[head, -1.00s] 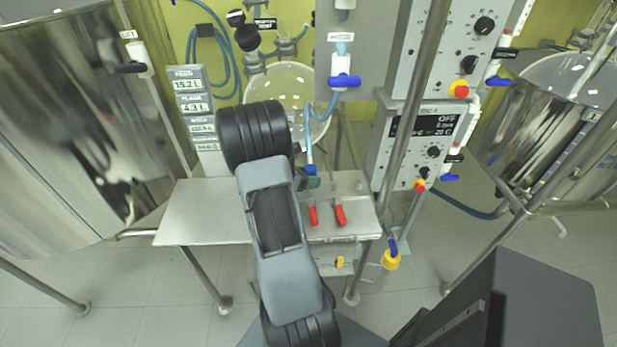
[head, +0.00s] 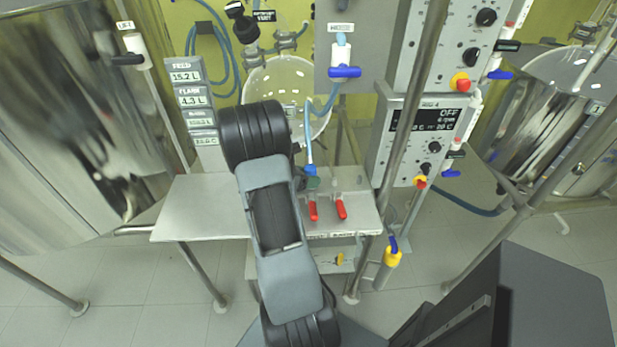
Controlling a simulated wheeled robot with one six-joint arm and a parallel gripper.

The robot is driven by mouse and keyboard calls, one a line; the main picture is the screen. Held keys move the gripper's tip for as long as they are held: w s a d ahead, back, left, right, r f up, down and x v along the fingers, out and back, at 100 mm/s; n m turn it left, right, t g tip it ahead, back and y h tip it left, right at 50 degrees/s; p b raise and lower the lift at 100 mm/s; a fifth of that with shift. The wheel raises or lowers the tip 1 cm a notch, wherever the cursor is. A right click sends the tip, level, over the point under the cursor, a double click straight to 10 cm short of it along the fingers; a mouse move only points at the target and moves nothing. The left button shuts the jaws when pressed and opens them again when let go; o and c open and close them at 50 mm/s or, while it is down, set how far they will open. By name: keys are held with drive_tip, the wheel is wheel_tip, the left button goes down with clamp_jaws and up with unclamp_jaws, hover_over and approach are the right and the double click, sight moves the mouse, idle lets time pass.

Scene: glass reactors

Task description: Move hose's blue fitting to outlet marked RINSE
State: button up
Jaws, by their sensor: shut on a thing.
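The blue hose (head: 308,128) hangs from a blue-handled valve (head: 344,72) on the grey panel. It runs down to its blue fitting (head: 310,170), just above the back of the steel bench. My gripper (head: 309,181) is mostly hidden behind my arm. The part that shows is at the fitting and is shut on it. Two outlets with red handles, a left one (head: 313,210) and a right one (head: 341,209), stand at the bench's front edge. The small labels below them are too blurred to read, so I cannot tell which is RINSE.
The steel bench (head: 195,210) is bare on its left. A round glass vessel (head: 275,82) stands behind it. A metal post (head: 403,130) and control boxes (head: 425,140) stand at right. A large steel vessel (head: 70,130) is at left. A sign with readouts (head: 183,70) stands behind the bench.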

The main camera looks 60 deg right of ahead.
drive_tip(key=shift+s+a+f, duration=0.2)
drive_tip(key=shift+f, duration=0.4)
drive_tip(key=o, duration=1.6)
drive_tip(key=shift+w+a+r+y, duration=0.2)
drive_tip(key=shift+w+a+y, duration=0.1)
drive_tip(key=shift+w+a, duration=0.1)
drive_tip(key=v, duration=1.3)
drive_tip(key=shift+d+r, duration=0.15)
drive_tip(key=shift+r, duration=0.25)
